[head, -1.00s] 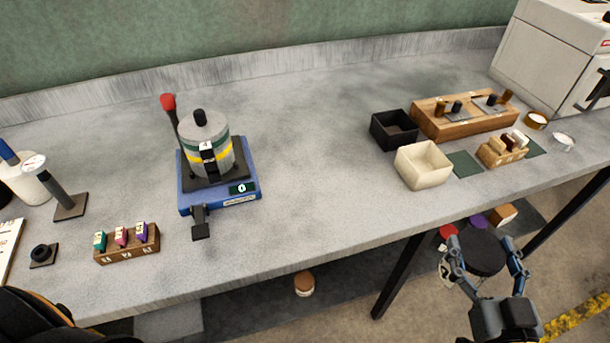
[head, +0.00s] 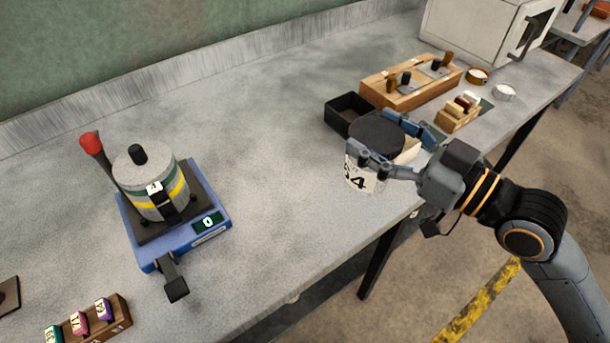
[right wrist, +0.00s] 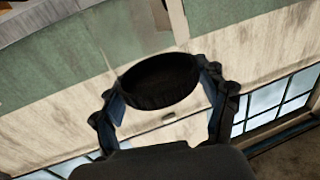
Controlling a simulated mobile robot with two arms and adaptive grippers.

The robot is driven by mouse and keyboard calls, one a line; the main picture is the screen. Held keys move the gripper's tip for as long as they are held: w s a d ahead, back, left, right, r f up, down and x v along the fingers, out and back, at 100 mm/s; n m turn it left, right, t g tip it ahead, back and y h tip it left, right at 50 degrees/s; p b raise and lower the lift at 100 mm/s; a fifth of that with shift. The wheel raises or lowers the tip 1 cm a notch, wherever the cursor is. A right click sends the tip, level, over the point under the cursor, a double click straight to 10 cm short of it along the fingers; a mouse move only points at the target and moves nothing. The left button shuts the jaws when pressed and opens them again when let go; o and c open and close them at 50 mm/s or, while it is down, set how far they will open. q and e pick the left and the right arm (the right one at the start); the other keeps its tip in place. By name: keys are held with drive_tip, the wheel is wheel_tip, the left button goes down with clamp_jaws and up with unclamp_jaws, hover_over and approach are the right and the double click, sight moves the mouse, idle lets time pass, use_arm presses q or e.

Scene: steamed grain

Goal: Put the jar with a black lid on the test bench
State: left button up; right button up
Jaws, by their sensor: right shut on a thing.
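The jar with a black lid (head: 364,178) has a pale body with a label that reads 54. My right gripper (head: 396,153) is shut on it, with a finger on each side just under the lid. The jar shows over the front part of the test bench (head: 290,215), in front of the cream box. I cannot tell whether its base touches the bench top. In the right wrist view the black lid (right wrist: 160,82) sits between the two fingers. My left gripper is not in view.
A blue device with a grey pot (head: 190,235) stands left on the bench. A black box (head: 340,112), a partly hidden cream box (head: 409,152), a wooden rack (head: 410,88) and a small wooden holder (head: 457,117) stand near the jar. The bench middle is clear.

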drive_tip(key=w+a+f+p, duration=0.1)
drive_tip(key=w+a+f, duration=0.1)
drive_tip(key=a, duration=0.3)
drive_tip(key=shift+w+a, duration=0.15)
drive_tip(key=shift+a, duration=0.1)
drive_tip(key=a+f, duration=0.1)
drive_tip(key=w+a+f, duration=0.1)
drive_tip(key=f, duration=0.1)
drive_tip(key=a+f, duration=0.2)
drive_tip(key=shift+w+f, duration=0.25)
drive_tip(key=shift+w, duration=0.1)
drive_tip(key=f, duration=0.1)
drive_tip(key=a+f, duration=0.1)
drive_tip(key=f, duration=0.1)
drive_tip(key=shift+w+f, duration=0.1)
drive_tip(key=shift+f, duration=0.05)
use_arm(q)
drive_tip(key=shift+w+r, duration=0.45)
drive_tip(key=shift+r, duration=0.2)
use_arm(e)
drive_tip(key=shift+d+f, duration=0.15)
drive_tip(key=shift+f, duration=0.2)
use_arm(q)
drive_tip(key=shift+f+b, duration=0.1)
drive_tip(key=shift+b, duration=0.2)
use_arm(e)
drive_tip(key=shift+f, duration=0.1)
